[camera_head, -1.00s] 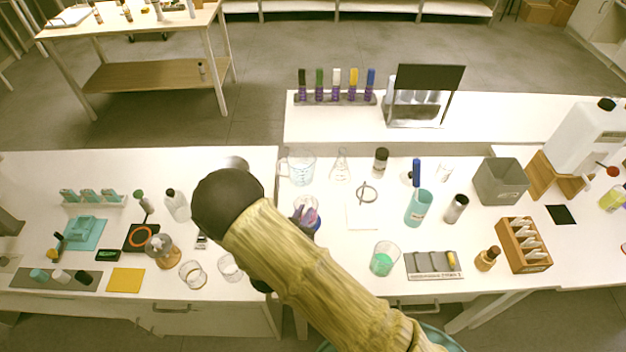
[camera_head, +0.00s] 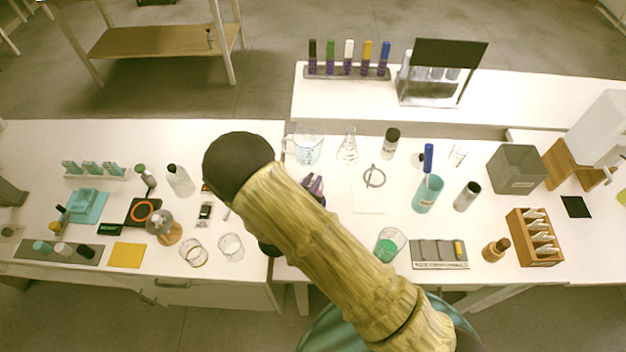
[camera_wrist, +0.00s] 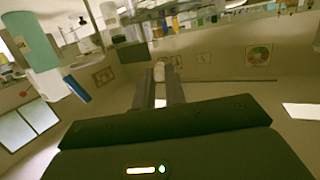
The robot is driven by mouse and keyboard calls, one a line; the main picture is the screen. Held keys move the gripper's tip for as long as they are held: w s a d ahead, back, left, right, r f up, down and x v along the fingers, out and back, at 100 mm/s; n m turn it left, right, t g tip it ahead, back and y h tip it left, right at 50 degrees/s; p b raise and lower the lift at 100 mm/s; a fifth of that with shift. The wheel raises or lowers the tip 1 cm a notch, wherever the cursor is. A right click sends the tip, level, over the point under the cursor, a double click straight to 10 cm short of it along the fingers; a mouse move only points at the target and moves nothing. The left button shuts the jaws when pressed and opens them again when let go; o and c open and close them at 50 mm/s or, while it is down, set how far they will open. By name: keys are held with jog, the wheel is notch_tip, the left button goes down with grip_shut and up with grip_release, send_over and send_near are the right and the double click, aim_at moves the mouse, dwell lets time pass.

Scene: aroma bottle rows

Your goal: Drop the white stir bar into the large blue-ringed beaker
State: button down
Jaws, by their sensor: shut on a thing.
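In the wrist view my gripper (camera_wrist: 160,78) is shut on a small white piece (camera_wrist: 159,71), which looks like the white stir bar, held at the fingertips. Only a little of it shows. In the head view my arm covers the middle of the bench, and I cannot make out the gripper's fingers or the stir bar there. A dark purple and blue shape (camera_head: 315,187) shows at my arm's right edge; I cannot tell what it is. I cannot clearly identify a large blue-ringed beaker; a clear jug with blue marks (camera_head: 306,148) stands behind my arm.
Two glass beakers (camera_head: 231,247) stand left of my arm at the front. To the right are a teal cup with a blue marker (camera_head: 425,193), a beaker of green liquid (camera_head: 389,245) and a dark bottle (camera_head: 467,197). A white sheet with a ring (camera_head: 369,200) lies between.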

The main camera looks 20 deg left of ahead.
notch_tip(320, 180, down, 5)
jog(key=b, duration=0.3)
jog(key=c, duration=1.4)
grip_release()
jog(key=shift+o, duration=0.2)
jog(key=shift+s, duration=0.1)
jog(key=b+v, duration=0.3)
jog(key=v, duration=1.4)
jog(key=shift+s+f, duration=0.1)
